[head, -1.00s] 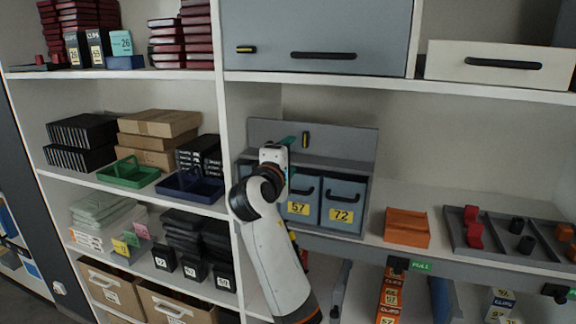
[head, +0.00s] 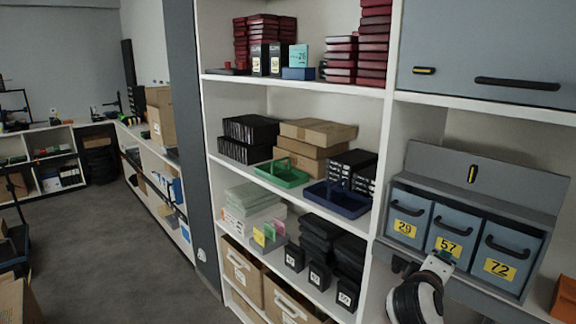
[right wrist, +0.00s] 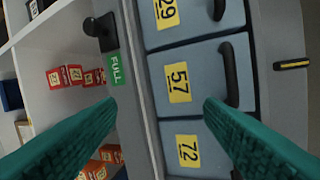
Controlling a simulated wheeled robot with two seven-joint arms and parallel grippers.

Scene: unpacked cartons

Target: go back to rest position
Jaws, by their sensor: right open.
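My right gripper (head: 440,260) is low at the right of the head view, in front of the grey-blue drawer unit (head: 484,182). In the right wrist view its two teal fingers (right wrist: 158,105) are spread wide with nothing between them. Behind them are the drawers labelled 29 (right wrist: 190,18), 57 (right wrist: 200,78) and 72 (right wrist: 180,150), which look shut. I cannot tell how close the fingers are to the drawer fronts. My left gripper is not in view.
A white shelf divider (head: 388,130) stands left of the drawer unit. Red boxes (right wrist: 72,75) lie below. Open grey floor (head: 90,230) is at the left.

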